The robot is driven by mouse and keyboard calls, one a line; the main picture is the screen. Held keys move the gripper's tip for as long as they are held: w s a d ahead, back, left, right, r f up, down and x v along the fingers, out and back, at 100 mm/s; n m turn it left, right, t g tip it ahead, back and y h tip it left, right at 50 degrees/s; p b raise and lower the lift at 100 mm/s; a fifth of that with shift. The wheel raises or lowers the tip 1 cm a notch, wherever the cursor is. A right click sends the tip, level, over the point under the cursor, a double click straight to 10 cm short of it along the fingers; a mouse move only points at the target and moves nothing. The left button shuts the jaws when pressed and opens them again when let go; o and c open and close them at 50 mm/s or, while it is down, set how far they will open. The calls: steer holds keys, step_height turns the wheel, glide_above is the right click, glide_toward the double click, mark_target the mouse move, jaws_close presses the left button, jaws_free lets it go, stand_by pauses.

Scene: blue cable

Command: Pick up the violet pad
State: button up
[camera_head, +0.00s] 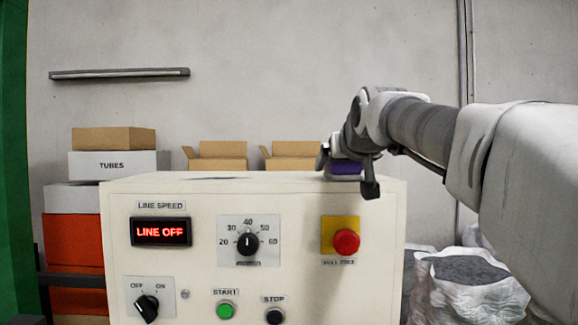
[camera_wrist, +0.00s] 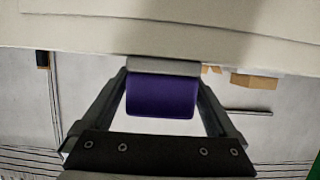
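The violet pad (camera_wrist: 162,96) has a pale grey band along one edge. In the wrist view it sits between my gripper's two fingers (camera_wrist: 163,75), which reach its two sides and appear to touch them. In the head view the pad (camera_head: 345,168) shows at the top right of the cream control box (camera_head: 190,290), under my gripper (camera_head: 347,176). My gripper appears shut on the pad. I cannot tell whether the pad's underside rests on the box or is slightly clear of it.
The box front carries a red stop button (camera_head: 346,241), a speed dial (camera_head: 247,243), and a lit LINE OFF display (camera_head: 161,232). Open cardboard boxes (camera_head: 218,155) stand behind it. A white sack (camera_head: 468,285) is at the right. The box top left of the pad is clear.

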steer(key=c, duration=1.3)
steer(key=shift+r, duration=0.1)
